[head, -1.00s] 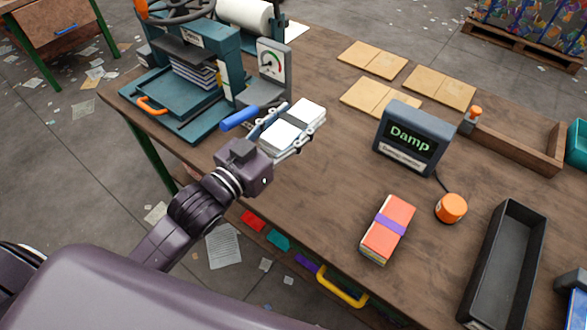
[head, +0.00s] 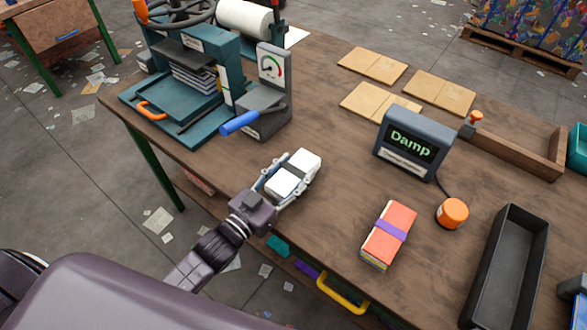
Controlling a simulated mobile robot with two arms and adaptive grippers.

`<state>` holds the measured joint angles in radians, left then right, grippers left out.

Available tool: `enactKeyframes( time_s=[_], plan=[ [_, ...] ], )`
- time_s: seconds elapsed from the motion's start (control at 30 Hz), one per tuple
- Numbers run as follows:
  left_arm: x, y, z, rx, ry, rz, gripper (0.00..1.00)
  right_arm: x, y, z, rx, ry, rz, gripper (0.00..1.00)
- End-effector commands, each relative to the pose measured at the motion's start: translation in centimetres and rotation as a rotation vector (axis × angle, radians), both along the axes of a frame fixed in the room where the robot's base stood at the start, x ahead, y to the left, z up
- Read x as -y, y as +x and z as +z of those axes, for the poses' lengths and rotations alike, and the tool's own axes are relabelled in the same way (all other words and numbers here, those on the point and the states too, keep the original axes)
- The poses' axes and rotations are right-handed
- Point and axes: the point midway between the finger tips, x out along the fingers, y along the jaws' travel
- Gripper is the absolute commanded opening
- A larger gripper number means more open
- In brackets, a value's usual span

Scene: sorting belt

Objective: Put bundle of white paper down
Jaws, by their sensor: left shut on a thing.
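The bundle of white paper (head: 305,160) has a dark band around its middle. It is at the middle of the head view, over the wooden table (head: 330,225). My left gripper (head: 290,178) is shut on it, with a finger along each long side. I cannot tell whether the bundle touches the table top or hangs just above it. My right gripper is not in view.
A scale with a dial (head: 272,75) and blue handle stands behind the bundle, beside a teal press (head: 165,95). A meter reading "Damp" (head: 412,142), an orange bundle with a purple band (head: 388,236) and a black tray (head: 483,295) are to the right.

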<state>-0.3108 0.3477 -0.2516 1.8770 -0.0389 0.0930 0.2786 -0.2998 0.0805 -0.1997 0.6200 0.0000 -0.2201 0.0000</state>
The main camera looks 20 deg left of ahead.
Motion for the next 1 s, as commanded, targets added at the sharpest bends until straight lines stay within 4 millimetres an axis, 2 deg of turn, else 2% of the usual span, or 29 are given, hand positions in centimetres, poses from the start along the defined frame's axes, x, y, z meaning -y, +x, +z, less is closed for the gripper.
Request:
enactKeyframes(
  time_s=[0.3, 0.33, 0.47, 0.77, 0.9, 1.0],
  plan=[
    [0.0, 0.0, -0.3, 0.003, -0.001, 0.0, 0.14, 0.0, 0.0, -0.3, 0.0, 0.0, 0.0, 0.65],
    [0.0, 0.0, -0.4, 0.0, 0.0, 0.0, 0.49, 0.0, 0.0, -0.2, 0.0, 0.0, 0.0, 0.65],
    [0.0, 0.0, -0.3, 0.0, 0.0, 0.0, 0.64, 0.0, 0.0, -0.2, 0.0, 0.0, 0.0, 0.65],
    [0.0, 0.0, -0.4, 0.0, 0.0, 0.0, 0.65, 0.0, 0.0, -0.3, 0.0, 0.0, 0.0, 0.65],
    [0.0, 0.0, -0.7, 0.001, -0.001, -0.001, 0.65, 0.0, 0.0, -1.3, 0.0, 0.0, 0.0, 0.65],
    [-0.5, -1.5, -0.7, -0.004, 0.0, 0.0, 0.65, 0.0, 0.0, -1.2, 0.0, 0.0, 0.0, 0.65]
  ],
)
